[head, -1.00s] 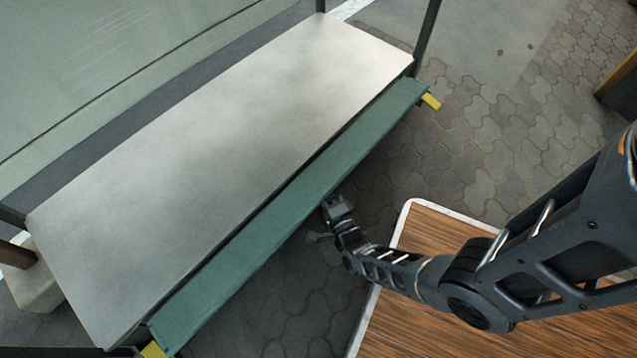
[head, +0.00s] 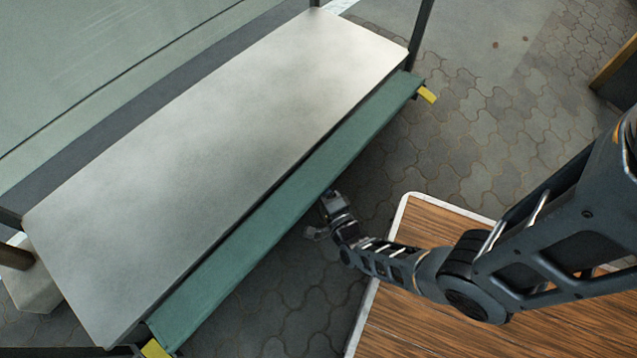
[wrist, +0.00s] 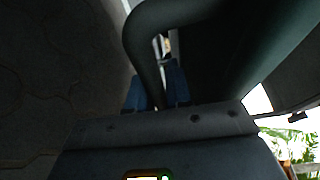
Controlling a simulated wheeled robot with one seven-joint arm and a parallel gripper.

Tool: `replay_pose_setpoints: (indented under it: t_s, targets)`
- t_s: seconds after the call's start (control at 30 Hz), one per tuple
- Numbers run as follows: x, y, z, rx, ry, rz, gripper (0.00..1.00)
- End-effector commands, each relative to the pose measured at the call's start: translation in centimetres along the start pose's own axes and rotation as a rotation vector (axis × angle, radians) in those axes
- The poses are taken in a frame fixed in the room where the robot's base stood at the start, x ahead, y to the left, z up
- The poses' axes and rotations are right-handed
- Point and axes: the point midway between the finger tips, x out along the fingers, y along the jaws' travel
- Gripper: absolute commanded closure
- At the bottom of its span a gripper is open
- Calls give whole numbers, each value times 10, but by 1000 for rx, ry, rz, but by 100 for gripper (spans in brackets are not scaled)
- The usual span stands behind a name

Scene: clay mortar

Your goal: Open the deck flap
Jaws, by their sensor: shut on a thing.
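The deck flap (head: 290,203) is a long green panel along the front edge of the grey metal deck (head: 215,150). My gripper (head: 326,200) is at the flap's outer edge, right of its middle. In the wrist view a dark curved bar handle (wrist: 139,40) arches in front of a dark green surface. The blue fingertips of my gripper (wrist: 157,90) are shut on this handle. The handle is hidden in the head view by the flap and my gripper. The exact tilt of the flap is hard to tell.
Yellow tabs stick out at the flap's far end (head: 427,95) and near end (head: 154,349). A wooden platform with a white rim (head: 375,285) lies under my arm. Dark posts stand at the deck's far corners. Paving (head: 470,150) is open at the right.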

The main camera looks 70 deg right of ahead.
Motion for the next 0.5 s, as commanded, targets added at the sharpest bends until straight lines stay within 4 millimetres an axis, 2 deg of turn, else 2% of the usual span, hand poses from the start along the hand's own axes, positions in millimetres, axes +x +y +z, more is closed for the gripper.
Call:
replay_pose_setpoints:
  t_s: [0.3, 0.5]
  targets:
    - [-4, -16, -2, -49, 0, 120, 100]
    - [-6, -21, -3, -88, 0, 213, 100]
